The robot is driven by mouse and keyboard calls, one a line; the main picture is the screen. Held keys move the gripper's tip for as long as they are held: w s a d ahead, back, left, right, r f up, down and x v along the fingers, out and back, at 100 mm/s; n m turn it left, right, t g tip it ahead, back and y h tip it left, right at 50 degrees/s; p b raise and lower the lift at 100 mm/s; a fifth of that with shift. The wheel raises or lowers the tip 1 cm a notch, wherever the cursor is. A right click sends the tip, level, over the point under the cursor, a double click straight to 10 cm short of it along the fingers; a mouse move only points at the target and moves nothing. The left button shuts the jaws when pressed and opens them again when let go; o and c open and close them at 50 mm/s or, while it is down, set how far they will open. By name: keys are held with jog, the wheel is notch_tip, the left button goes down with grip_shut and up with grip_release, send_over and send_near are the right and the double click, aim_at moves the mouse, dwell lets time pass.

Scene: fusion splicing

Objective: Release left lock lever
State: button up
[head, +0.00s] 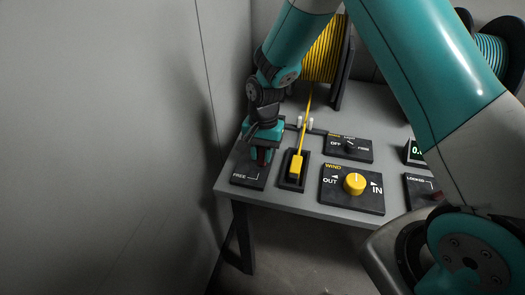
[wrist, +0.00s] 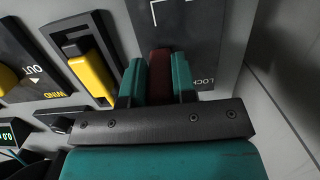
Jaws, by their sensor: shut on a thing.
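The left lock lever is dark red; a little of it shows under my gripper in the head view (head: 261,157), and it shows more fully in the wrist view (wrist: 160,61). Its black plate (head: 246,176) lies at the table's left end, with FREE and a white bracket on its near part. In the wrist view a partly covered LOCK label shows on the plate (wrist: 208,45). My gripper (head: 264,150) points down over the plate. Its two teal fingers (wrist: 159,72) are shut on the lever, one on each side. The lever's base is hidden.
A yellow slider block (head: 296,167) in a black slot stands just right of the plate, with a yellow cable rising to a spool (head: 324,50). The WIND panel with a yellow knob (head: 354,184) is farther right. A grey wall (head: 110,140) is close on the left.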

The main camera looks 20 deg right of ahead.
jog(key=t+h+b, duration=0.1)
jog(key=s+t+h+b, duration=0.1)
jog(key=a+t, duration=0.1)
jog(key=shift+s+f+t+h+b, duration=0.2)
jog(key=shift+f+t+h+b, duration=0.05)
jog(key=shift+t+h+b, duration=0.15)
jog(key=shift+s+a+t+h+b, duration=0.1)
jog(key=shift+t+h+b, duration=0.3)
jog(key=shift+t+b, duration=0.2)
jog(key=o, duration=0.9)
jog(key=v, duration=1.7)
jog(key=shift+s+r+p, duration=0.15)
jog(key=shift+r+p, duration=0.1)
jog(key=shift+p, duration=0.05)
